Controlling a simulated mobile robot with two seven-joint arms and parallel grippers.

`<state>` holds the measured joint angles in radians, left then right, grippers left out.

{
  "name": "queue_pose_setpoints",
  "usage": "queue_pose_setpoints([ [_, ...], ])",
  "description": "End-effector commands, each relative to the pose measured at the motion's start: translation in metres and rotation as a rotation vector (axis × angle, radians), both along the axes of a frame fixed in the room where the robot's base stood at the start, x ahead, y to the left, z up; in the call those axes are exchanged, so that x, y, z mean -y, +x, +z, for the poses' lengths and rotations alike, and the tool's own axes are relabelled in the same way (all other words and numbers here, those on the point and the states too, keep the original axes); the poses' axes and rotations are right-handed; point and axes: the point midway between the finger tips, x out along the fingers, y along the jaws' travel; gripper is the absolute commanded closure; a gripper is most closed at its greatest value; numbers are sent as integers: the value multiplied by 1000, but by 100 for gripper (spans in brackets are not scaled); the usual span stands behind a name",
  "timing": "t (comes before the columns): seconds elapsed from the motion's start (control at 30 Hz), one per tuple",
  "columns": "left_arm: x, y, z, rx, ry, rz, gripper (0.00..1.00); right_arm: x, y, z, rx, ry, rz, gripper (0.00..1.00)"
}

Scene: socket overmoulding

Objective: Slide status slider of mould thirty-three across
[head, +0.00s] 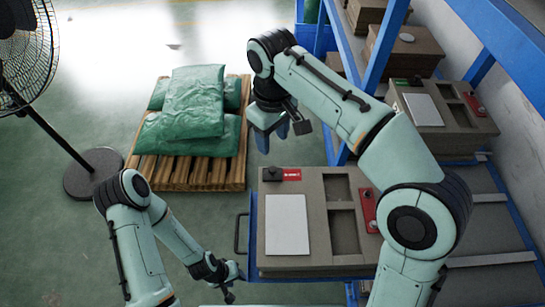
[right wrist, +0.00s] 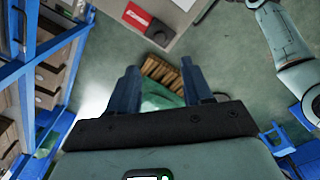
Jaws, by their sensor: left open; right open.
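A grey-brown mould (head: 331,266) sits on the pulled-out blue shelf in front of me. Its status slider, a black knob (head: 270,174), stands at the left end of a red strip (head: 291,174) near the mould's far left corner. The number is too small to read. In the right wrist view the knob (right wrist: 157,31) and red strip (right wrist: 136,17) show at the top, beyond the fingertips. My right gripper (head: 272,137) is open and empty, above and just beyond the knob, apart from it. My left gripper (head: 238,272) is open, low beside the mould's near left side.
A white plate (head: 287,225) and a red panel (head: 369,210) lie on the mould. Another mould (head: 445,138) with a green strip stands on the rack at right. Blue rack posts (head: 382,45) rise behind my right arm. A pallet (head: 190,172) with green sacks and a fan stand left.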

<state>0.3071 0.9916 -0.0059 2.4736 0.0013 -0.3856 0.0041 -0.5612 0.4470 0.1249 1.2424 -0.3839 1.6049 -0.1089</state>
Motion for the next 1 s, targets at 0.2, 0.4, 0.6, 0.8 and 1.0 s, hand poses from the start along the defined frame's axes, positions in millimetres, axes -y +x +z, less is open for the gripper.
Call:
queue_pose_setpoints([
  [0.2,0,-22,-22,-25,0,0,57,1,-2,-54,-8,-3,-1,50],
  [0.4,0,-30,-33,-35,0,0,57,1,-1,-91,-5,-2,-2,50],
  [0.6,0,-33,-37,-37,0,0,57,1,0,-110,-3,-1,-2,50],
  [0.8,0,-33,-37,-38,0,0,57,0,0,-114,-1,0,-3,50],
  [1.0,0,-33,-37,-37,0,0,57,1,0,-114,-1,-1,-3,60],
])
